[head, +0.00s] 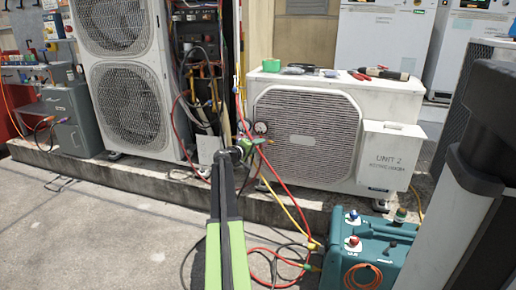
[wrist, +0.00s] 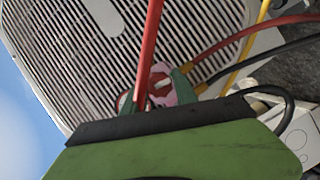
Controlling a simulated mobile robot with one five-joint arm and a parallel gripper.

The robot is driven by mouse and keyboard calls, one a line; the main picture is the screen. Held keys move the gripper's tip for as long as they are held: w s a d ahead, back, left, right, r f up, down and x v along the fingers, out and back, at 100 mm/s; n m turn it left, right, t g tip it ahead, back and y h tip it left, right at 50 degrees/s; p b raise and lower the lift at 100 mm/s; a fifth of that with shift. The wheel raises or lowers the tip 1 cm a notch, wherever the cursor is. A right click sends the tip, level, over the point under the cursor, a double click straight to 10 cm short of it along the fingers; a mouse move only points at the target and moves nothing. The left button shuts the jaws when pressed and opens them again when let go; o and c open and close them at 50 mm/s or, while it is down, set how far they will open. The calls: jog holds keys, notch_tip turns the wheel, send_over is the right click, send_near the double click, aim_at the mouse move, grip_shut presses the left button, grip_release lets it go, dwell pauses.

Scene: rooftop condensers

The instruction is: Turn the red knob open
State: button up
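My gripper (head: 249,147) is at the gauge and hose cluster by the left edge of the right condenser. In the wrist view, the two green fingers of my gripper (wrist: 157,96) stand apart, with a red and pink round part between them. This part may be the red knob (wrist: 160,87) or a gauge face. A red hose crosses in front of it, so I cannot tell whether the fingers touch it. In the head view, my gripper hides much of this area. A round gauge (head: 261,128) shows just above it. Another red knob (head: 353,241) is on the teal machine (head: 382,250).
Red, yellow and black hoses hang around my gripper; a yellow hose (head: 288,201) runs down to the teal machine. The condenser (head: 375,105) stands close behind. Tools, including a green tape (head: 271,65), lie on top. Concrete floor (head: 130,240) is clear at left.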

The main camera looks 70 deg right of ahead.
jog(key=shift+o, duration=1.4)
jog(key=p+v, duration=0.2)
jog(key=v, duration=1.5)
jog(key=shift+a+p, duration=0.2)
jog(key=shift+p, duration=0.15)
